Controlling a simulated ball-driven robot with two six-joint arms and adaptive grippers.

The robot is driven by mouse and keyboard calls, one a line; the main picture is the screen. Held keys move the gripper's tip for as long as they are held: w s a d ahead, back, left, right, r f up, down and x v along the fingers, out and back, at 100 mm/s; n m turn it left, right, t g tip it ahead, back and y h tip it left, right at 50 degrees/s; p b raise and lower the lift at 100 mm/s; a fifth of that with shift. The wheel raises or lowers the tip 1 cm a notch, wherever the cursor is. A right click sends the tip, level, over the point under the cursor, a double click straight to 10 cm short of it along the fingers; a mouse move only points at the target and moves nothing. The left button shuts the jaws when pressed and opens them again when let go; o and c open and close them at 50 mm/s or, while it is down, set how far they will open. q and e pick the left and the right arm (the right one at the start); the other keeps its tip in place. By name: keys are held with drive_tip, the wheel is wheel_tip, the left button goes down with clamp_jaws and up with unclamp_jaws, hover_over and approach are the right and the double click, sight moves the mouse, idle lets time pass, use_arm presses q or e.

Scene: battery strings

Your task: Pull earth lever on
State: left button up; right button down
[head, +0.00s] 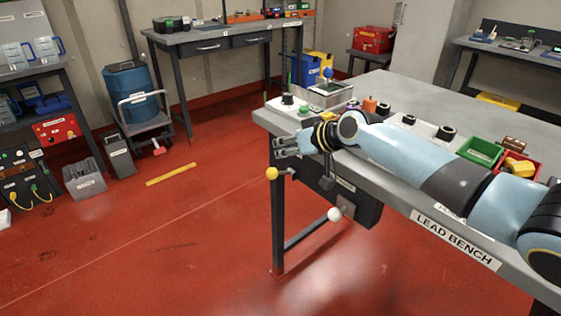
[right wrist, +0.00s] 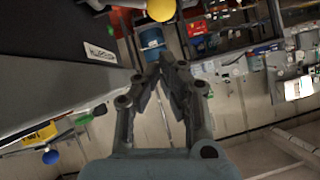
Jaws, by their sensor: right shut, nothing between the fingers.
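Two ball-ended levers show at the front of the lead bench (head: 458,240) in the head view. One has a yellow knob (head: 272,173), the other a white knob (head: 334,214). Their labels are too small to read, so I cannot tell which is the earth lever. My right gripper (head: 279,147) is shut and empty, just above the yellow knob and apart from it, beyond the bench edge. In the right wrist view the gripper (right wrist: 169,62) points forward, with the yellow knob (right wrist: 161,10) past its fingertips at the top. My left gripper is out of view.
My right arm reaches over the bench top, close to a green tray (head: 480,151), a red tray (head: 518,165) and several black knobs. A blue-knobbed lever (head: 328,72) stands behind the bench. The red floor left of the bench is open, with a blue drum (head: 130,90) further back.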

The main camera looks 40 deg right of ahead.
sight(280, 172)
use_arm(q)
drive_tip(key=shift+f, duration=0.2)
use_arm(e)
drive_tip(key=shift+w+a+f, duration=0.1)
drive_tip(key=shift+a+f, duration=0.1)
drive_tip(key=shift+f, duration=0.6)
drive_tip(key=shift+a+f, duration=0.15)
drive_tip(key=shift+f, duration=0.6)
